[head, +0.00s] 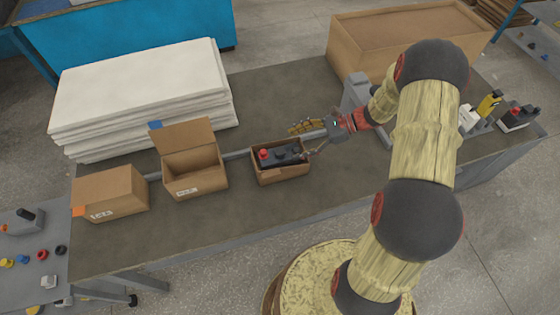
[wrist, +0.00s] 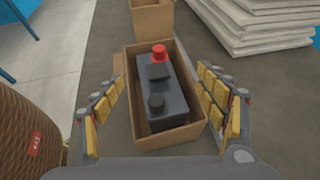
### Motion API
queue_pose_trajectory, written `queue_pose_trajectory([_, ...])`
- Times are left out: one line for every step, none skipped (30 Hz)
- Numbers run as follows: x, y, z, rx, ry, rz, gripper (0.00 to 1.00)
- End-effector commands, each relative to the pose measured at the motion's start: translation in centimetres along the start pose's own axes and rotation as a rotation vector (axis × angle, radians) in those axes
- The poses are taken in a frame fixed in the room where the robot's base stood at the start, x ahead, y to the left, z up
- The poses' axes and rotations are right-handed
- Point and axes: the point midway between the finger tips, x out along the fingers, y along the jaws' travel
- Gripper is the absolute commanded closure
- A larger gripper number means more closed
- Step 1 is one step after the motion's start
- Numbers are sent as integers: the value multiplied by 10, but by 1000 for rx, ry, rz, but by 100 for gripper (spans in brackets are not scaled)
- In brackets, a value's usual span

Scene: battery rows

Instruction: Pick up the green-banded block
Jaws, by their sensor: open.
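I see no green band on any block in either view. A dark grey battery-like block (head: 280,155) with a red cap and a black cap sits in an open cardboard box (head: 283,177) near the table's middle. In the wrist view the block (wrist: 168,93) lies lengthwise inside the box (wrist: 172,139), with the red cap at the far end. My gripper (head: 308,140) is open at the box's right side. In the wrist view its yellow-padded fingers (wrist: 159,80) are spread on both sides of the box, with nothing seen held between them.
An open empty box (head: 195,180) and a closed box (head: 112,194) stand to the left. White sheets (head: 140,95) are stacked behind them. A large carton (head: 405,35) is at the back right. Small yellow and dark items (head: 490,103) stand at the right end. The front table strip is clear.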

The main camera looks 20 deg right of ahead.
Motion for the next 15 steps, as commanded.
queue_pose_trajectory([2,0,0,0,0,0,27])
queue_pose_trajectory([3,0,0,0,0,0,27])
queue_pose_trajectory([5,0,0,0,0,0,27])
queue_pose_trajectory([6,0,-1,0,0,0,27])
queue_pose_trajectory([9,1,-2,0,-1,1,27])
queue_pose_trajectory([12,1,-3,0,-1,1,27])
queue_pose_trajectory([16,2,-4,0,0,2,27])
queue_pose_trajectory([20,2,-6,0,0,2,27])
queue_pose_trajectory([25,3,-8,0,1,2,27])
queue_pose_trajectory([30,3,-9,0,1,2,27])
queue_pose_trajectory([34,4,-10,1,0,2,27])
queue_pose_trajectory([41,4,-10,0,0,3,27])
queue_pose_trajectory([45,4,-10,0,0,3,27])
queue_pose_trajectory([48,4,-10,0,0,3,27])
queue_pose_trajectory([52,4,-10,0,1,2,27])
